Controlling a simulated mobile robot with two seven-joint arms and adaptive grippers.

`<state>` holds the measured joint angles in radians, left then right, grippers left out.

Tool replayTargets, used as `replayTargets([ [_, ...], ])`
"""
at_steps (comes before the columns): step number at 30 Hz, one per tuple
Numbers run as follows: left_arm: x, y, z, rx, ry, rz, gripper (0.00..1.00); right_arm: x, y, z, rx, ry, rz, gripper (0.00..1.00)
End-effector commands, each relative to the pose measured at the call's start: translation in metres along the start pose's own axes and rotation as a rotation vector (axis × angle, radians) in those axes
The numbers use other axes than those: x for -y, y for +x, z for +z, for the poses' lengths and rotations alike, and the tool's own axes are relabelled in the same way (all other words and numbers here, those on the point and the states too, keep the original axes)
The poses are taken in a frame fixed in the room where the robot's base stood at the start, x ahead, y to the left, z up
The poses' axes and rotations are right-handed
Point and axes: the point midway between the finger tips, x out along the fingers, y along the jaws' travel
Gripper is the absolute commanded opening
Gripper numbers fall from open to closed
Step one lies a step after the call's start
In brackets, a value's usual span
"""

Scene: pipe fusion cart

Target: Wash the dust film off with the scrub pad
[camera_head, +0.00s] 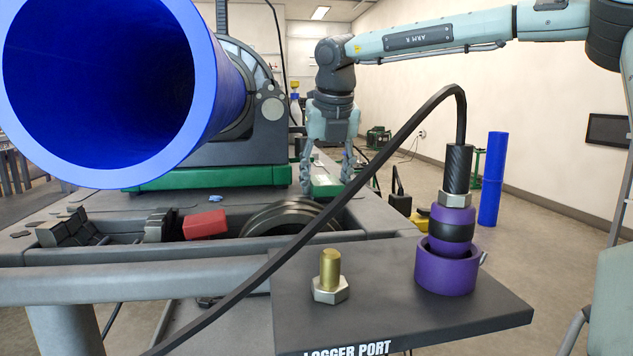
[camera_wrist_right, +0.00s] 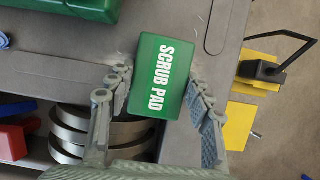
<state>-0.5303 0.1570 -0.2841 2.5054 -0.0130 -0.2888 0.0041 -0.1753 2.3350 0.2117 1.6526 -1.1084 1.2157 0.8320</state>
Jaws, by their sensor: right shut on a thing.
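The green scrub pad (camera_wrist_right: 157,76) is labelled in white and lies between the fingers of my right gripper (camera_wrist_right: 156,84) in the right wrist view. My right gripper is shut on it, over the grey cart top. In the head view, my right gripper (camera_head: 328,184) points down at the far part of the cart, with the green pad (camera_head: 325,181) low between its fingers. Whether the pad touches the cart top is hard to tell. No dust film can be made out. My left gripper is not in view.
A big blue pipe (camera_head: 215,85) in a clamp fills the upper left. A tray (camera_head: 340,236) with a red block (camera_head: 205,224) and metal rings lies in front. A black cable runs to a purple connector (camera_head: 447,268) on the logger port plate (camera_head: 390,318). A yellow thing (camera_wrist_right: 238,124) stands beside the cart.

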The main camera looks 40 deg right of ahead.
Motion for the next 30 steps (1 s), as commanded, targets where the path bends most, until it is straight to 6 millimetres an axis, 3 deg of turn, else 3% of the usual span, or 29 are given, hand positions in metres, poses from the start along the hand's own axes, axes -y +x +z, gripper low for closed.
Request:
replayTargets([
  [30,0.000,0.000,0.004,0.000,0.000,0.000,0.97,0.065,0.000,0.001,-0.002,0.002,-0.001,0.18],
])
